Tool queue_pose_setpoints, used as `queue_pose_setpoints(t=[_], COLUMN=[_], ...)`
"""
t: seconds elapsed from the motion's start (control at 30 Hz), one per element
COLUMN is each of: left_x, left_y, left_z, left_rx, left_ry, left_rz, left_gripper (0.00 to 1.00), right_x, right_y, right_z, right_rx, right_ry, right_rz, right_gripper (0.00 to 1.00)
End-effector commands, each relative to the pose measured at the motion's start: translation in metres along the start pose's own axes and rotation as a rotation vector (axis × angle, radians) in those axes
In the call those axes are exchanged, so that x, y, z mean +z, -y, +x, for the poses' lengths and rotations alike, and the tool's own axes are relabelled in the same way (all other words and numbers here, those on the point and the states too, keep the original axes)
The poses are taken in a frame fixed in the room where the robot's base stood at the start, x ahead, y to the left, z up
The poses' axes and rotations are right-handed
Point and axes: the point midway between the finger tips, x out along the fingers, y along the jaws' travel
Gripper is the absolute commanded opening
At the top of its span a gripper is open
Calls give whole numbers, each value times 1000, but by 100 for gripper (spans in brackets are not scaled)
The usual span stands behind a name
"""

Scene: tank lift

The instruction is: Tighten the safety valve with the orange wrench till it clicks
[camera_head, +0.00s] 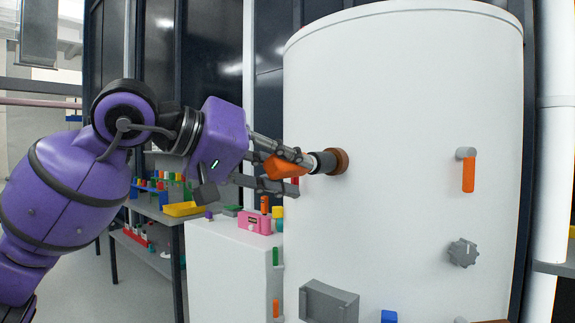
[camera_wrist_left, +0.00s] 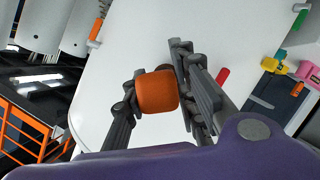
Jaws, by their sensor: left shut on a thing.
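My left gripper (camera_head: 300,174) is shut on the orange wrench (camera_head: 283,167) in front of the white tank. In the left wrist view the wrench's blocky orange end (camera_wrist_left: 157,92) sits between the two grey fingers (camera_wrist_left: 155,88). In the head view a dark cylindrical piece with a pale band (camera_head: 323,162) lies between the wrench and a brown round fitting (camera_head: 341,161) on the tank wall. The fitting seems to be the safety valve. The fingers hide part of the wrench, and I cannot tell how the dark piece joins it. My right gripper is not in view.
The white tank (camera_head: 420,90) fills the right, with an orange-handled lever (camera_head: 468,174) and a grey knob (camera_head: 463,253) on its front. A white cabinet (camera_head: 222,262) below my gripper carries a pink box (camera_head: 254,222). A shelf with a yellow tray (camera_head: 184,209) stands behind.

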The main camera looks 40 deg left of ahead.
Motion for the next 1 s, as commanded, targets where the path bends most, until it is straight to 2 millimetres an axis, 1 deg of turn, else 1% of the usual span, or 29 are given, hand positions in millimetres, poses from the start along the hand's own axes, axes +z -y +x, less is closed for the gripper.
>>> queue_pose_setpoints(t=[0.03,0.17,0.2,0.27,0.4,0.5,0.6,0.67,1.0], left_x=[-3,-3,-3,-2,-2,-2,-3,-4,-4], left_y=[-2,-2,-1,0,2,3,4,3,3], left_z=[-2,-1,-1,0,1,1,1,0,0], left_rx=[-57,-202,-250,-321,-492,-590,-645,-659,-660], left_ry=[-2,-1,0,1,2,3,3,1,3], left_rz=[118,454,562,729,1122,1351,1480,1512,1514], left_gripper=[0,0,0,0,0,0,0,0,0], right_x=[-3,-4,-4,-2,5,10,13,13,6], right_y=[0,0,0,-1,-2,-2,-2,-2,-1], right_z=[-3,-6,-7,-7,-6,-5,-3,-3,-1], right_rx=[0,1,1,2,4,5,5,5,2], right_ry=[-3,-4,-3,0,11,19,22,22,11], right_rz=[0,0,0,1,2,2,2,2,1], right_gripper=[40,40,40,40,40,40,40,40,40])
